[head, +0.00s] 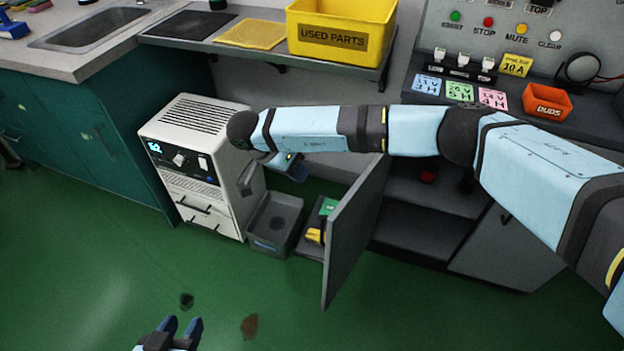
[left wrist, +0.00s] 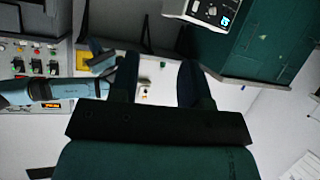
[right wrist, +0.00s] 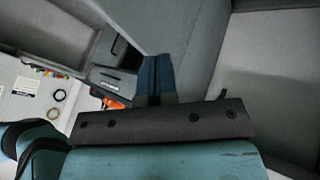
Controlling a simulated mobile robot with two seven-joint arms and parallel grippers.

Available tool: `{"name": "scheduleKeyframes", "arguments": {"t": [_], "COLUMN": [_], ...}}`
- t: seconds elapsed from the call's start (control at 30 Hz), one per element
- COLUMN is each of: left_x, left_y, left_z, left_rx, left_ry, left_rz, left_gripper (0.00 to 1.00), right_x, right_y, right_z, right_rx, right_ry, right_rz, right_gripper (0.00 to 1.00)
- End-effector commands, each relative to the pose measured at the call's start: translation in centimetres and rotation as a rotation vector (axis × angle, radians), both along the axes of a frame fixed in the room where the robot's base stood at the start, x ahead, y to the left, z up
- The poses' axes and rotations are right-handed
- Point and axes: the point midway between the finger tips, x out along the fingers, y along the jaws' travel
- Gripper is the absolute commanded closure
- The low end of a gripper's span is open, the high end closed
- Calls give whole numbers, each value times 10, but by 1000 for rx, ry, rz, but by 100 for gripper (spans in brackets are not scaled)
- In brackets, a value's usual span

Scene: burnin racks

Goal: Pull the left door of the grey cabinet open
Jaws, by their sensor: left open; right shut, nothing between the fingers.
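The grey cabinet (head: 402,240) stands under the bench at the right of the head view. Its left door (head: 352,238) stands swung well out from the front, with the dark inside and a shelf showing to its right. My right arm crosses above the door. My right gripper (head: 298,172) is to the left of the door and partly hidden by my arm. In the right wrist view its blue fingers (right wrist: 155,78) are shut and empty close to grey panels; I cannot tell whether they touch. My left gripper (head: 181,330) is open and empty, low over the green floor.
A white instrument (head: 208,180) and a grey bin (head: 274,222) stand left of the door. Green and yellow items (head: 317,234) lie partly behind the door. A yellow bin (head: 340,35) and an orange bin (head: 548,101) are above. The front floor is clear except for dark stains.

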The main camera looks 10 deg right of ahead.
Motion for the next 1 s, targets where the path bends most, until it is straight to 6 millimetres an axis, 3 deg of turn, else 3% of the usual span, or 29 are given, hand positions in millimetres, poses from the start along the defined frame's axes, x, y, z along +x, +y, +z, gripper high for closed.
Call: {"name": "scheduleKeyframes", "arguments": {"t": [0.37,0.63,1.0], "left_x": [9,11,11], "left_y": [-9,-11,-12], "left_z": [14,19,20], "left_rx": [-46,-54,-57], "left_ry": [-83,-100,-102], "left_rz": [-12,-13,-15], "left_gripper": [57,57,57], "right_x": [-9,-34,-38], "right_y": [-49,-71,-74], "right_z": [-66,-65,-64], "right_rx": [1,2,2], "right_ry": [1,1,0], "right_rz": [-4,-1,-1], "right_gripper": [100,100,100]}}
